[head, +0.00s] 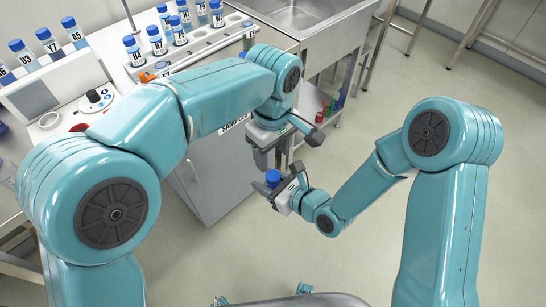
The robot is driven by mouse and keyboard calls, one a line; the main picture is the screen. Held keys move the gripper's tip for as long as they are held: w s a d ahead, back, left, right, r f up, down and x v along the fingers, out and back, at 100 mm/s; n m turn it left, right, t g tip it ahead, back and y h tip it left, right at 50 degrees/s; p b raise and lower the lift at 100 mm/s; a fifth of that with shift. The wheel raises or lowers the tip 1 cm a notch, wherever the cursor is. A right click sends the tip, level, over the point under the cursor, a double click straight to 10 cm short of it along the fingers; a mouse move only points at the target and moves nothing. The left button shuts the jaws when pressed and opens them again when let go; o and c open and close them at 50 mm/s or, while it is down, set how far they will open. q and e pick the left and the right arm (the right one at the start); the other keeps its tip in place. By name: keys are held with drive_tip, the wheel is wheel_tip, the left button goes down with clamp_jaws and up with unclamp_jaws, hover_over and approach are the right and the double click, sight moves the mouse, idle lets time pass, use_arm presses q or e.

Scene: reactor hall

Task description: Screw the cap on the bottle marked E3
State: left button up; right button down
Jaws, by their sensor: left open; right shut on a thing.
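My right gripper (276,190) is shut on a small blue item (272,176) in front of the grey cabinet. I cannot tell whether it is a cap alone or the top of a bottle. My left gripper (264,158) is open, pointing down just above and slightly left of the blue item, with a small gap between them. Its fingers are partly hidden by its wrist. Several blue-capped bottles (157,42) stand upright on the bench at the back left. I cannot read the mark E3 on any bottle.
A white rack (205,45) with empty holes is on the bench. A grey device with a round white dial (95,100) sits at the left. A steel sink (300,14) is behind, with a red and green item (330,108) on the shelf below.

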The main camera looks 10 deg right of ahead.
sight(273, 175)
use_arm(q)
drive_tip(key=shift+r, duration=0.15)
drive_tip(key=shift+f, duration=4.05)
clamp_jaws()
drive_tip(key=shift+m, duration=1.6)
